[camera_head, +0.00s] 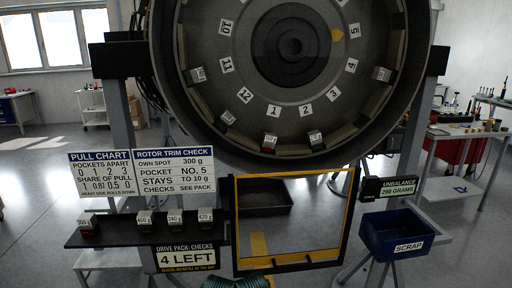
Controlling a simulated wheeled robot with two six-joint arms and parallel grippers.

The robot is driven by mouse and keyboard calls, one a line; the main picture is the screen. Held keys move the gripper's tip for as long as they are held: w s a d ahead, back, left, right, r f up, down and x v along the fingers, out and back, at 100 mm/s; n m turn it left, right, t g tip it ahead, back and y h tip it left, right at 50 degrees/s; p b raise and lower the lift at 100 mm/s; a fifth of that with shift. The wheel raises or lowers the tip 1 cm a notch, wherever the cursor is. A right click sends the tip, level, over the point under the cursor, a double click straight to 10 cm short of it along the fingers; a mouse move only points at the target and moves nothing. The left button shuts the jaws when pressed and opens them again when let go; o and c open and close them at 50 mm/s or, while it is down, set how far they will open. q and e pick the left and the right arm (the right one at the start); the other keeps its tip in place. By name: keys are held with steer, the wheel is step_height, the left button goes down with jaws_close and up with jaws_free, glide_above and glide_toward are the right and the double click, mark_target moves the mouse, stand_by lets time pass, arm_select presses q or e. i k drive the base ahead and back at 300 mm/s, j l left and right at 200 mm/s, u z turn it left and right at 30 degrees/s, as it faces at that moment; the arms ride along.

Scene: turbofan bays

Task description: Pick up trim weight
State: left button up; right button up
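Trim weights stand as small labelled blocks on a dark shelf (115,238) at the left. One weight (86,223) sits alone at the shelf's left end. A weight marked about 460 g (144,221), one marked about 340 g (175,219) and one marked about 420 g (205,217) stand to its right. More labelled blocks sit in the rim of the round rotor (290,85), including one at the lower left (227,118), one at the bottom (269,143) and one at the right (381,74).
A yellow-edged frame (237,215) stands below the rotor, right of the shelf. A blue scrap bin (383,249) is at lower right, below an unbalance display reading about 290 grams (390,188). A sign (185,258) reads 4 LEFT. A tool table (465,130) stands at far right.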

mark_target(268, 143)
steer(key=i+j, duration=0.4)
steer(key=z, duration=1.6)
